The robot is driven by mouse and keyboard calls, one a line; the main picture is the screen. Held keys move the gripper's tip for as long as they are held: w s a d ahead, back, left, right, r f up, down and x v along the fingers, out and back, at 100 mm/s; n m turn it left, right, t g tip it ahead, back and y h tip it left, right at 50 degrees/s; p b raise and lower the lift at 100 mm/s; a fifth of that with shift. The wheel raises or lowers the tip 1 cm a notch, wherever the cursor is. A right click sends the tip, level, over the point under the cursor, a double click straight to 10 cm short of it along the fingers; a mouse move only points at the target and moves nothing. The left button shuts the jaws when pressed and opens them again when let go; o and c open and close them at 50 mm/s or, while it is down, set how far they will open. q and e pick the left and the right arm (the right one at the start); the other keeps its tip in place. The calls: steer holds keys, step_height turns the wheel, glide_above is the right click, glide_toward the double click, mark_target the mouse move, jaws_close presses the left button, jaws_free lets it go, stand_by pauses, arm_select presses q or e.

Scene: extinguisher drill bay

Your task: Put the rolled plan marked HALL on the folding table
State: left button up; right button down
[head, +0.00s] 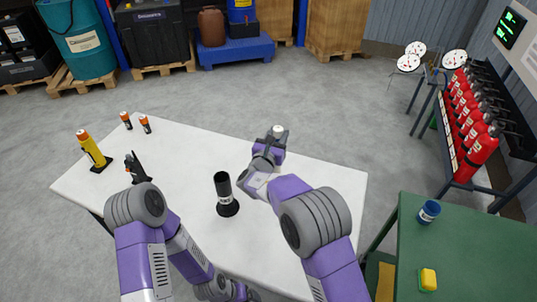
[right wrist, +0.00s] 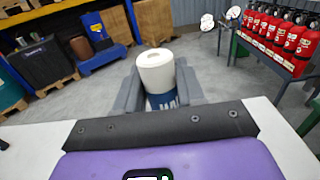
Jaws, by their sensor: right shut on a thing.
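My right gripper (head: 276,139) is shut on a white roll (head: 278,129), seen over the far side of a white-topped table (head: 190,160) that looks like the folding table. In the right wrist view the roll (right wrist: 156,70) stands upright between the fingers. Its blue band (right wrist: 162,101) has white letters, partly hidden, so I cannot read the whole word. The roll's lower end is hidden, so I cannot tell whether it touches the table. My left gripper (head: 136,167) is over the table's left part; its jaw state is unclear.
On the white table stand a black cylinder on a round base (head: 224,190), a yellow cylinder (head: 92,148) and two small orange-topped items (head: 145,123). A green table (head: 470,250) holds a blue can (head: 429,211) and a yellow block (head: 428,279). Red extinguishers (head: 480,150) stand at right.

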step_height(320, 180, down, 7)
steer(key=b, duration=0.1)
stand_by(0.3)
steer(key=shift+f, duration=0.1)
steer(key=c, duration=0.7)
jaws_free()
steer(key=v, duration=1.2)
steer(key=shift+p, duration=0.4)
